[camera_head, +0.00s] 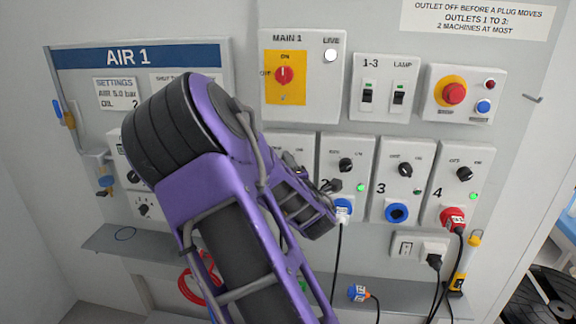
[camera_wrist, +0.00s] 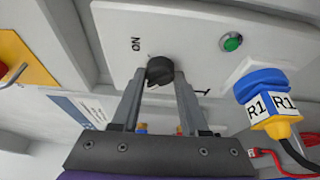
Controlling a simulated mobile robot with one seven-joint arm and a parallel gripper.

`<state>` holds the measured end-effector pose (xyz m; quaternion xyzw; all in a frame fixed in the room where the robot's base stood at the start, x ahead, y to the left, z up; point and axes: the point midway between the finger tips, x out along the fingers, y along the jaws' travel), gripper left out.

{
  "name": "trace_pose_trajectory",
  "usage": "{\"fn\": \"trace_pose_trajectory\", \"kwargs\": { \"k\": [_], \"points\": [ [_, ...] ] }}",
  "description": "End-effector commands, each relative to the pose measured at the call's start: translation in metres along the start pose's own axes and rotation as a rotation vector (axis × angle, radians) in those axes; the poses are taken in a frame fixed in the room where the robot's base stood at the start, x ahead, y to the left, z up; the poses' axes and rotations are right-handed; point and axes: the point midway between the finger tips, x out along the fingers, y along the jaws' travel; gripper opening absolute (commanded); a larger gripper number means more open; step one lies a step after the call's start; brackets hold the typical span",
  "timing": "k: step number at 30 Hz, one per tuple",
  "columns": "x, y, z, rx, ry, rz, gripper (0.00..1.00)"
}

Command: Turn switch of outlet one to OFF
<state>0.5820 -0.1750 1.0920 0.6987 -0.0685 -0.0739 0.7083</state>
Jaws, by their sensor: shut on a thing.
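My gripper (camera_wrist: 158,80) is shut on a black rotary switch knob (camera_wrist: 160,68) on a pale outlet box, with one finger on each side of it. An ON label (camera_wrist: 136,44) is beside the knob; I cannot tell which way its pointer faces. A green lamp (camera_wrist: 231,42) and a blue plug marked R1 (camera_wrist: 262,85) are on the same box. In the head view, my purple arm hides most of outlet one; only a top strip of its box (camera_head: 300,141) shows, and its switch is hidden.
Outlet two (camera_head: 333,146), with a blue plug, outlet three (camera_head: 381,147) with an empty blue socket, and outlet four (camera_head: 452,150) with a red plug stand to the right. MAIN 1 (camera_head: 302,108) is above. A loose blue plug (camera_head: 357,293) lies on the shelf below.

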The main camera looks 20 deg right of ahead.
Motion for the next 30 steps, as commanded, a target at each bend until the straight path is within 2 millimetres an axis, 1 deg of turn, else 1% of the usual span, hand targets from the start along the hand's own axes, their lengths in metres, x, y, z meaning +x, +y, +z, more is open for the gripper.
{"fn": "trace_pose_trajectory", "kwargs": {
  "k": [6, 7, 11, 12, 19, 22, 26, 30],
  "points": [
    [0.000, -0.001, 0.000, -0.002, 0.000, -0.001, 0.00],
    [0.000, 0.000, 0.000, -0.002, 0.000, -0.001, 0.47],
    [0.000, 0.000, 0.000, -0.001, 0.000, -0.001, 0.71],
    [0.000, 0.000, 0.000, -0.001, 0.000, 0.000, 0.74],
    [0.000, 0.000, 0.000, 0.000, 0.000, 0.000, 0.74],
    [-0.004, 0.000, 0.000, 0.001, 0.000, 0.000, 0.74],
    [-0.022, 0.000, 0.000, 0.004, 0.000, 0.000, 0.74],
    [-0.046, 0.000, 0.000, 0.003, -0.001, -0.001, 0.74]
  ]
}}
